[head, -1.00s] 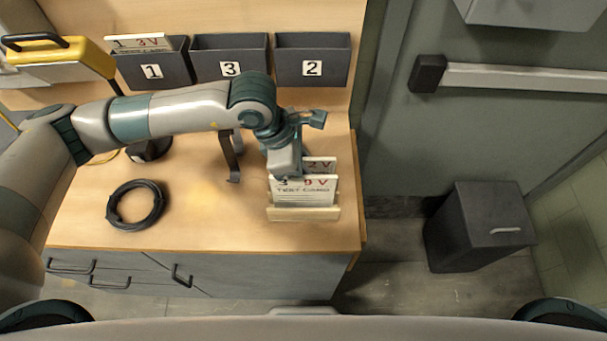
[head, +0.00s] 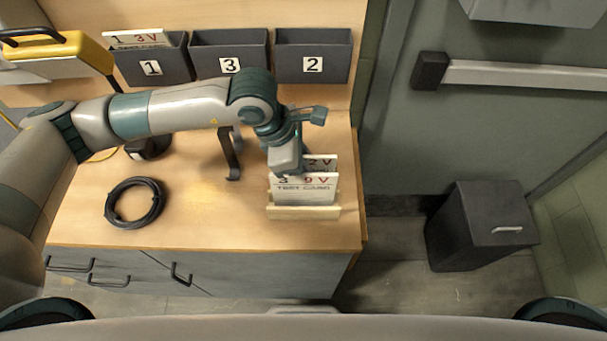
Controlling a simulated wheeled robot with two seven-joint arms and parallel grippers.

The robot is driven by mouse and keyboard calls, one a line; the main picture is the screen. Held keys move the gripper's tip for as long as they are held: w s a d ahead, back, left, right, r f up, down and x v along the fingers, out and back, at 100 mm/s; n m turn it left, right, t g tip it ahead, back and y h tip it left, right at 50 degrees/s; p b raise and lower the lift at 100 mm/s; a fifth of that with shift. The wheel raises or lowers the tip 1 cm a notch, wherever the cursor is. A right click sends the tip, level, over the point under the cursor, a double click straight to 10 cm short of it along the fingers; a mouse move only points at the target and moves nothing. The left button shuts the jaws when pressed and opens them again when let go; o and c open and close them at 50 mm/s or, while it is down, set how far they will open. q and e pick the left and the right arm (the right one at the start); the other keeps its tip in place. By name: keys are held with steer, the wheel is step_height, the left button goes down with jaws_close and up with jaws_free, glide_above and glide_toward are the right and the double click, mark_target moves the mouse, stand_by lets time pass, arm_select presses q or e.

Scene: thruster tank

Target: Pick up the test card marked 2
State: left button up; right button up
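The card marked 2 (head: 322,163) stands upright in a pale wooden rack (head: 303,213) near the right end of the workbench. Only its top right part shows, with a red "V". The card marked 3 (head: 304,190) stands in front of it and reads "9 V" and "TEST CARD". My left gripper (head: 287,165) is over the rack, at the left part of the card marked 2, and hides it there. Whether its fingers are apart or touch the card is hidden. My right gripper is out of view.
Three dark bins on the back wall are labelled 1 (head: 152,68), 3 (head: 230,66) and 2 (head: 312,65). A card (head: 137,37) sticks out of bin 1. A black cable coil (head: 134,203) lies on the workbench (head: 195,225). A dark floor bin (head: 478,235) stands to the right.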

arm_select(q)
steer(key=shift+f+b, duration=0.15)
steer(key=shift+b, duration=0.2)
steer(key=shift+c, duration=0.5)
jaws_close()
